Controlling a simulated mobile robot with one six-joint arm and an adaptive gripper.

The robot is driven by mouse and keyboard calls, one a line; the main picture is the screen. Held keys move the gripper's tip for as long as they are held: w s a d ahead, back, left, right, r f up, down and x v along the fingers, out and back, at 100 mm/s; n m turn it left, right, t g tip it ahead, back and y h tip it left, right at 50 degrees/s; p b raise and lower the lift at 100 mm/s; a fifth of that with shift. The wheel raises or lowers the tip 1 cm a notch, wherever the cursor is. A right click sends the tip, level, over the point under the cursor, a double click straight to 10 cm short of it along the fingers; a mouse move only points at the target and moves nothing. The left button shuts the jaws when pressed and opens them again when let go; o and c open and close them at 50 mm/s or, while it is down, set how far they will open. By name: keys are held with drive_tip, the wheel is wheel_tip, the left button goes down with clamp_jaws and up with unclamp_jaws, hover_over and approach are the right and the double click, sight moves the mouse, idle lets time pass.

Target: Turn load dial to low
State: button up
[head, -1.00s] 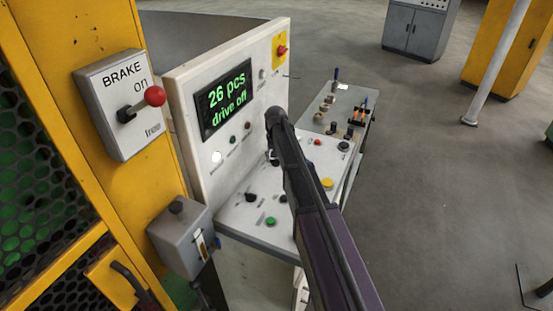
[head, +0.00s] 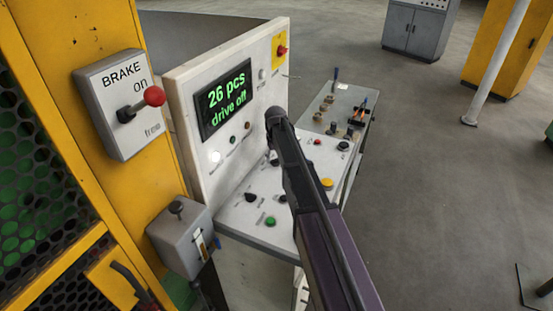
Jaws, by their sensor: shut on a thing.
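The white control console has a sloping desk (head: 240,222) and an upright panel (head: 190,100), whose screen (head: 225,107) reads "26 pcs drive off". My arm reaches over the desk from the lower right. My gripper (head: 273,157) points down at the back of the desk, close to the upright panel, mostly hidden behind my own wrist. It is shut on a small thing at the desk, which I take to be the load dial. The dial itself, its pointer and its markings are hidden. Another black knob (head: 250,198) shows on the desk, its label too small to read.
A brake box (head: 115,105) with a red-knobbed lever sits on the yellow post at left. A grey lever box (head: 180,240) stands below it. Green (head: 270,221) and yellow (head: 327,183) buttons flank my arm. A grey side table (head: 355,100) holds small parts.

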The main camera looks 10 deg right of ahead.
drive_tip(key=o, duration=1.1)
drive_tip(key=shift+s, duration=0.1)
drive_tip(key=shift+o, duration=0.2)
drive_tip(key=shift+r, duration=0.1)
